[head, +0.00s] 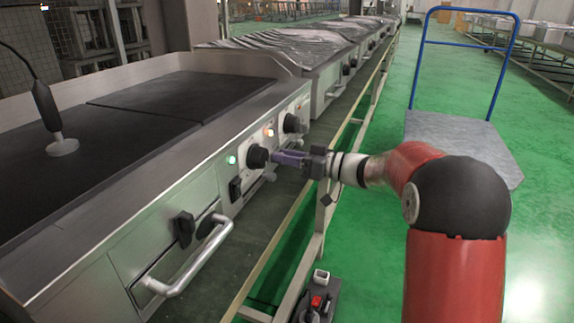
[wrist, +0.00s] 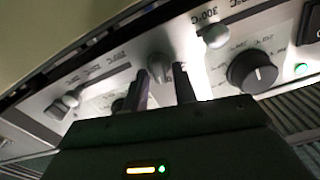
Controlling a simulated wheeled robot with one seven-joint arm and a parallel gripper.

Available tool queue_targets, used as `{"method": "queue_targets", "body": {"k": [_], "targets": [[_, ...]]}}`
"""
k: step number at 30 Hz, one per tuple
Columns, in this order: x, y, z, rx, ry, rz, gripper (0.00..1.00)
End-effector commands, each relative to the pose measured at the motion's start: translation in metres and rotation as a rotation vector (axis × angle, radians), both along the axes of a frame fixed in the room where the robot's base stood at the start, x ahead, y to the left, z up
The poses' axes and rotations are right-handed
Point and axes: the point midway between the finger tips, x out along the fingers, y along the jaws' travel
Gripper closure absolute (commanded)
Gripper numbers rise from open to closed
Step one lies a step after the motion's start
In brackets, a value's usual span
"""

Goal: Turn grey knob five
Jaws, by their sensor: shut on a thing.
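My gripper (head: 277,157) reaches in from the right to the front panel of the cooker (head: 222,135) in the head view. In the wrist view my gripper (wrist: 161,74) has its two fingers on either side of a small grey knob (wrist: 158,64), and it is shut on that knob. The knob's lower part is hidden by the fingers and the gripper body. I cannot tell from a label whether it is number five. Other small light-grey knobs sit to the right (wrist: 217,36) and left (wrist: 69,101) of it.
A large black knob (wrist: 252,72) is to the right in the wrist view. Black knobs (head: 257,156) and a protruding handle (head: 192,262) are on the panel in the head view. A blue-handled trolley (head: 455,132) stands at the right.

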Motion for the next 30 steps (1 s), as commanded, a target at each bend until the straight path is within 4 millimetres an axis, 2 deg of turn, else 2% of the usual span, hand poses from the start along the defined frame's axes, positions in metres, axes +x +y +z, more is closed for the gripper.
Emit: {"method": "queue_targets", "body": {"k": [1,18,30], "targets": [[0.0001,-0.001,-0.006,0.015,0.035,0.0,0.96],[0.0035,-0.0017,-0.0043,0.192,0.53,0.001,0.96],[0.0044,-0.002,-0.0048,0.273,0.753,0.001,0.96]]}}
